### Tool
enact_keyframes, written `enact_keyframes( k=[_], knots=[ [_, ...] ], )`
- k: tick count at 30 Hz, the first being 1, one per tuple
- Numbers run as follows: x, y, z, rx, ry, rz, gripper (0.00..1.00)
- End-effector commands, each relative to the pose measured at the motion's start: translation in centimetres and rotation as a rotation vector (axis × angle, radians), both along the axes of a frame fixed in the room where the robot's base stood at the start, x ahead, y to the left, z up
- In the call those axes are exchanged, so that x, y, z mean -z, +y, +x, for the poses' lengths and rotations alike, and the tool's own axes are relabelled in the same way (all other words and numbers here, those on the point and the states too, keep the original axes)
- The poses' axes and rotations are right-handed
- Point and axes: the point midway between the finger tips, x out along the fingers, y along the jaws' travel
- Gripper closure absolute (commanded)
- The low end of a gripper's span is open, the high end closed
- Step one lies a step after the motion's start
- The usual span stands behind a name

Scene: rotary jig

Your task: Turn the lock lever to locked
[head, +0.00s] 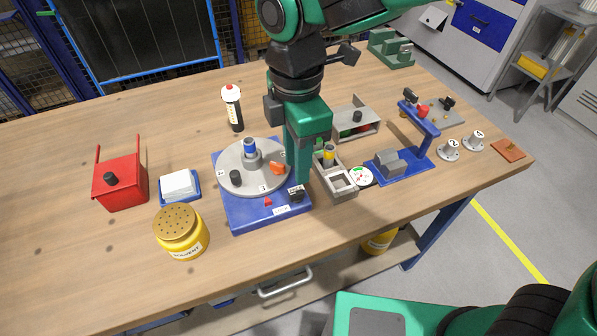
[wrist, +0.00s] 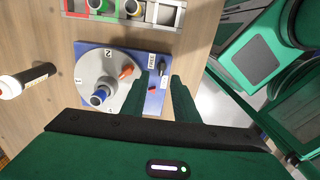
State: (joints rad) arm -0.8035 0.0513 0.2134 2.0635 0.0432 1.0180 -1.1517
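The rotary jig has a blue base (head: 240,217) with a grey numbered disc (head: 240,181) on it. A small black lever (head: 298,196) sits at the base's right front corner; it also shows in the wrist view (wrist: 162,66). A white label reading FREE (wrist: 151,59) is beside it. Another white label (head: 280,211) lies on the front edge, too small to read. My gripper (head: 303,182) points down just behind the lever. In the wrist view my gripper (wrist: 160,77) is open, and the lever shows beyond the gap between its fingertips. I cannot tell whether they touch it.
A red peg (head: 268,202) stands on the base near the lever. The disc carries an orange part (head: 277,168), a black knob (head: 235,177) and a blue-topped post (head: 250,150). A grey tray (head: 341,189) stands close to the right.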

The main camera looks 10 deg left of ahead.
Motion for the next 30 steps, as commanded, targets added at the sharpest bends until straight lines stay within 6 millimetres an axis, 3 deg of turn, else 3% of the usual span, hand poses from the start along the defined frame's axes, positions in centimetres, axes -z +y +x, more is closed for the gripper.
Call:
enact_keyframes(
  k=[3, 9, 25, 28, 30],
  knots=[
    [-1.8, 0.0, 0.1, 0.001, -0.002, 0.002, 0.73],
    [-3.4, 0.0, 0.2, 0.001, -0.001, 0.001, 0.73],
    [-3.5, -0.1, 0.2, 0.005, 0.0, 0.0, 0.73],
    [-3.5, -1.3, 1.0, 0.059, -0.004, -0.002, 0.73],
    [-3.5, -3.4, 2.3, 0.154, -0.009, -0.007, 0.73]
  ],
)
